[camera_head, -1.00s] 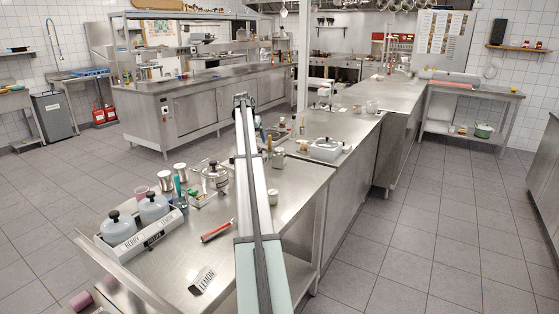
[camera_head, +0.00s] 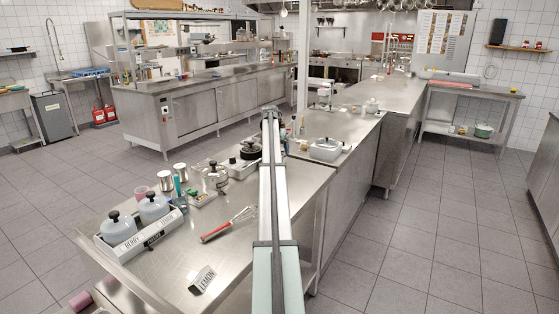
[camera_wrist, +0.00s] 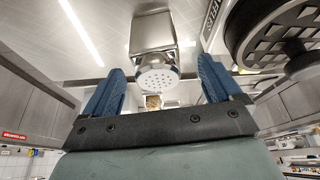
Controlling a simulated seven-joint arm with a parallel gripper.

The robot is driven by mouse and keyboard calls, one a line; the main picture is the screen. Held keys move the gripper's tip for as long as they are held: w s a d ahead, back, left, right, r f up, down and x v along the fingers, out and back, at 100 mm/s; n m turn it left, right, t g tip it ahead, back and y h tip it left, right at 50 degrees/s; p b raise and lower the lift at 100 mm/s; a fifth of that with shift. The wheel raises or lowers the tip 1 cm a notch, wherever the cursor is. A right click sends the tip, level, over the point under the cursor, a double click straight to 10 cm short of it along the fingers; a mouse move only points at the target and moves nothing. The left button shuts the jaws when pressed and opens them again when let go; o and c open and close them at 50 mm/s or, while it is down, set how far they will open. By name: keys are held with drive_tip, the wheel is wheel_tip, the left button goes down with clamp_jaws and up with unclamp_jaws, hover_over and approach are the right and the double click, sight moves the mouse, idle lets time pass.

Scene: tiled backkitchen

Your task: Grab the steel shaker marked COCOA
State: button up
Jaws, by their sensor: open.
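A steel shaker (camera_wrist: 151,35) with a round perforated white-grey top (camera_wrist: 157,78) shows in the wrist view, between and beyond the two blue fingers of my gripper (camera_wrist: 160,66). The fingers are apart, with visible space on both sides of the top. I see no lettering on this shaker, so I cannot tell whether it is marked COCOA. In the head view my arm hides the counter behind it, and I cannot make out the gripper or this shaker there.
A dark round knobbed lid (camera_wrist: 285,30) is close on the right in the wrist view.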

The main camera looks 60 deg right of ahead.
drive_tip(key=shift+x, duration=2.95)
drive_tip(key=shift+s+d+r, duration=0.1)
drive_tip(key=shift+s+d, duration=0.05)
drive_tip(key=shift+s, duration=0.05)
drive_tip(key=shift+c, duration=0.4)
drive_tip(key=c, duration=1.1)
